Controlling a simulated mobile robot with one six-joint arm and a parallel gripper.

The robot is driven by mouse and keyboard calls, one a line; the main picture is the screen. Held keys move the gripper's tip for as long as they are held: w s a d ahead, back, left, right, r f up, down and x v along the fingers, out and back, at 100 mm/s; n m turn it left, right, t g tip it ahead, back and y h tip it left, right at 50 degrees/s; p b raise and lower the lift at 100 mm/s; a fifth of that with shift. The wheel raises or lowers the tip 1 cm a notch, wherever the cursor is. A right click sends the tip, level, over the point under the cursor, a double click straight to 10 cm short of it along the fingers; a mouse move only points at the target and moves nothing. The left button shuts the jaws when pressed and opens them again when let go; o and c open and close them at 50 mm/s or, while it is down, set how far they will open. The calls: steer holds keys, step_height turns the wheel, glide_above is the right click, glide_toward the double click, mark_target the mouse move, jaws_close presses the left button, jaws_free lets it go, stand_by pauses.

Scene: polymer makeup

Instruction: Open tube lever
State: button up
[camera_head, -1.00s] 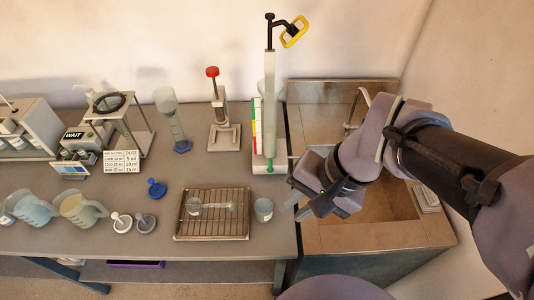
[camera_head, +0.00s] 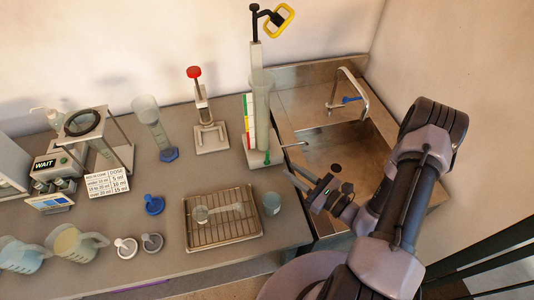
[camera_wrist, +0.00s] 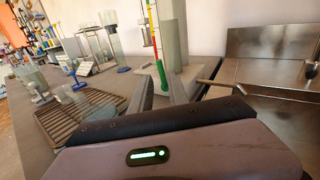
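A tall clear tube (camera_head: 262,100) stands upright on a pale base on the bench, beside a coloured strip. It also shows in the wrist view (camera_wrist: 173,40). My gripper (camera_head: 290,173) is open and empty, in front of the tube and below the lever. In the wrist view its fingers (camera_wrist: 161,84) are apart, with the lever right of them.
A metal sink (camera_head: 335,150) with a tall faucet (camera_head: 354,95) lies to the right. A wire rack tray (camera_head: 220,235) and a small cup (camera_head: 272,203) stand at the bench front. A red-topped stand (camera_head: 210,130) is left of the tube. A yellow handle (camera_head: 281,20) tops the column.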

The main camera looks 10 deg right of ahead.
mark_target(267, 162)
steer(key=b+x, duration=0.1)
steer(key=x, duration=0.9)
steer(key=shift+w+a+r, duration=0.1)
steer(key=shift+w+a, duration=0.15)
steer(key=shift+w, duration=0.05)
jaws_close()
stand_by(0.8)
